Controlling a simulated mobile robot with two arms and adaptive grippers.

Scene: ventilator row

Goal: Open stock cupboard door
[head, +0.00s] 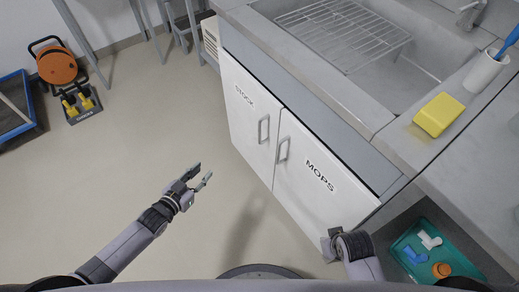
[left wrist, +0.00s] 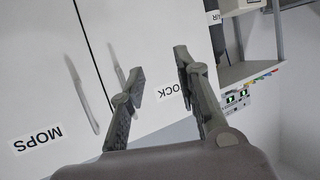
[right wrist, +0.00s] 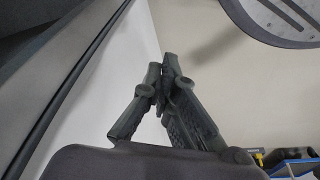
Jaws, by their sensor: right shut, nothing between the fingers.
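The stock cupboard door (head: 240,105) is the left of two white doors under the sink. It is closed, with a "STOCK" label and a grey bar handle (head: 263,130) near the seam. In the left wrist view the stock door (left wrist: 155,30) appears upside down, its handle (left wrist: 119,72) just left of the fingers, which partly cover the label. My left gripper (head: 206,173) is open and empty over the floor in front of the doors, apart from the handle. My right gripper (right wrist: 165,72) is shut and empty, low by the mops door's lower right corner in the head view.
The mops door (head: 315,185) beside it is closed, with its own handle (head: 283,151). The sink counter (head: 365,110) holds a yellow sponge (head: 439,114). Open floor (head: 150,130) lies left of the doors.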

